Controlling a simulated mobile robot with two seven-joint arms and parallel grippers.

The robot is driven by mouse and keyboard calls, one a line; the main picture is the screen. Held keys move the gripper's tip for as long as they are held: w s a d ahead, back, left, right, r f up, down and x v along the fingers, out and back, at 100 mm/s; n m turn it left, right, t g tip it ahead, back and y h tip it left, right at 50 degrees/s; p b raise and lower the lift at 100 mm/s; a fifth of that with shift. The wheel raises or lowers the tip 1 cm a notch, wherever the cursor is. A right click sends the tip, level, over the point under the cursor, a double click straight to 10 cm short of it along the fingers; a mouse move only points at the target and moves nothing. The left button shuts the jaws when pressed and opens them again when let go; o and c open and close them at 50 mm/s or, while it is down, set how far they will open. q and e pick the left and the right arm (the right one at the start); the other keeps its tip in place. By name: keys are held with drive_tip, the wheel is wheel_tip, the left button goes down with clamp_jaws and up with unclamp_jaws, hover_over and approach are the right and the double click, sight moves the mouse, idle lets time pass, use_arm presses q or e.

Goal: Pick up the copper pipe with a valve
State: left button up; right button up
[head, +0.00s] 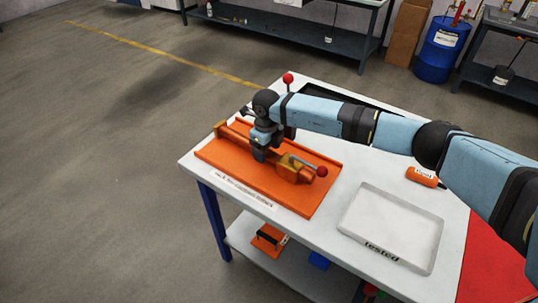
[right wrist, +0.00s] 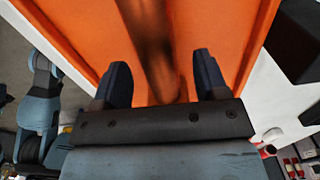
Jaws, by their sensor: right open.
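The copper pipe with a valve lies in an orange tray (head: 312,203) on the white table. In the head view its brass-coloured valve (head: 290,167) and a lever with a red knob (head: 321,171) show to the right of my gripper. My right gripper (head: 262,154) points down over the pipe's middle and hides part of it. In the right wrist view the right gripper (right wrist: 161,80) is open, with the brown pipe (right wrist: 150,42) running between its two dark fingers. I cannot tell whether they touch it. My left gripper is not in view.
A white tray marked "tested" (head: 352,222) stands at the right of the table. An orange bottle (head: 421,176) lies behind it. A second red knob (head: 288,78) rises behind my right gripper, near a dark tray. The table's right end is red (head: 480,262).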

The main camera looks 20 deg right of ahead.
wheel_tip(320, 180, down, 2)
drive_tip(key=shift+r, duration=0.1)
clamp_jaws()
